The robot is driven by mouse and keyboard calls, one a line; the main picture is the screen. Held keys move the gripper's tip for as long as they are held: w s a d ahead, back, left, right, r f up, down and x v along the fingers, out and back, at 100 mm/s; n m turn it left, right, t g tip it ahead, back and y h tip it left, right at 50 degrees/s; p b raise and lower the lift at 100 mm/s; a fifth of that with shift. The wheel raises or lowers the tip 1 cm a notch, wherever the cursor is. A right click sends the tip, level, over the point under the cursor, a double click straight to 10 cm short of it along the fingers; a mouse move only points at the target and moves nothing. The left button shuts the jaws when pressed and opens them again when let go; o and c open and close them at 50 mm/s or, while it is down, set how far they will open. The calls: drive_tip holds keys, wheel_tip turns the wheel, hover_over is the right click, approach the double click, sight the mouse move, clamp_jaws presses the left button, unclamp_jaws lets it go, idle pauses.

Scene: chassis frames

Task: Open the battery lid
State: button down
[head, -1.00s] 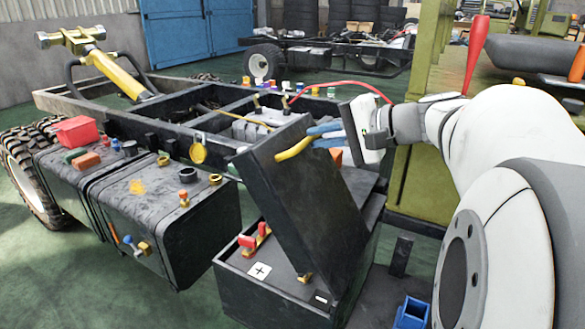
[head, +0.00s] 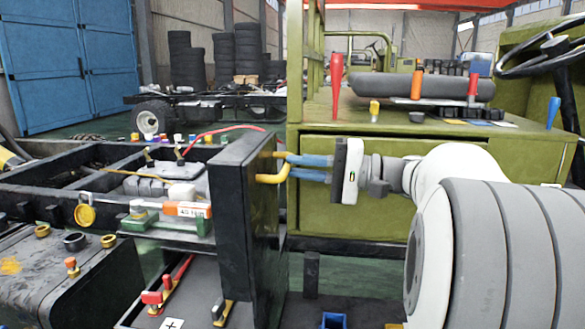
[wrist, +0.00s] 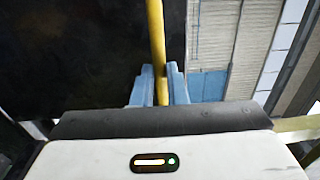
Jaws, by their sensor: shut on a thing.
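The lid's yellow handle (head: 268,179) sticks out to the right. My gripper (head: 290,167) has blue fingers shut on this handle from the right. In the wrist view the yellow handle (wrist: 157,40) runs between the blue fingertips (wrist: 162,88), and the dark lid (wrist: 70,50) fills the left. The lid's hinge is not clear.
The black truck frame (head: 60,182) and a dark tank (head: 85,285) with caps lie to the left. A green cabinet (head: 350,215) stands behind my gripper, with red and orange tools on top. A blue bin (head: 334,320) sits low in front.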

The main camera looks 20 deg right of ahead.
drive_tip(key=shift+w+a+f, duration=0.1)
drive_tip(key=shift+w+a, duration=0.05)
drive_tip(key=shift+a, duration=0.05)
drive_tip(key=c, duration=1.6)
unclamp_jaws()
drive_tip(key=shift+w+a, duration=0.1)
drive_tip(key=shift+a, duration=0.05)
drive_tip(key=shift+o, duration=0.7)
drive_tip(key=p+v, duration=0.1)
drive_tip(key=v, duration=0.7)
drive_tip(key=shift+p, duration=0.4)
drive_tip(key=shift+a+f, duration=0.1)
